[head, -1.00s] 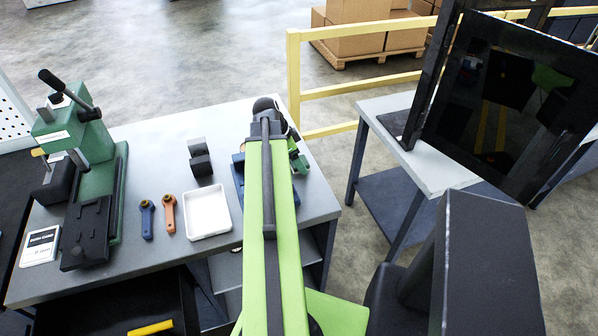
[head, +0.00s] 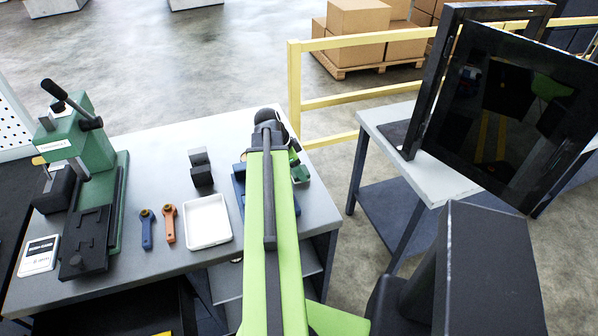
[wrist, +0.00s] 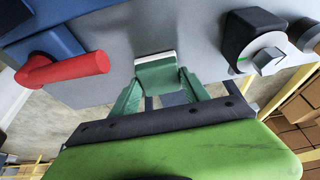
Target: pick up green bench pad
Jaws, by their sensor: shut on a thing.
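The green bench pad (wrist: 160,75) shows in the wrist view as a small green block with a pale edge along its far side. My gripper (wrist: 161,86) has its two green fingers on either side of the pad and is shut on it. The pad is by the edge of the grey bench; I cannot tell whether it touches the top. In the head view my arm hides most of the gripper, and only a bit of green shows beside the arm's far end.
A blue fixture (wrist: 50,50) with a red handle (wrist: 65,70) is left of the pad, and a black block with a bolt (wrist: 255,40) is right. On the bench are a white tray (head: 209,222), blue and orange tools, dark blocks (head: 201,168) and a green press (head: 95,190). A yellow rail (head: 294,90) stands behind.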

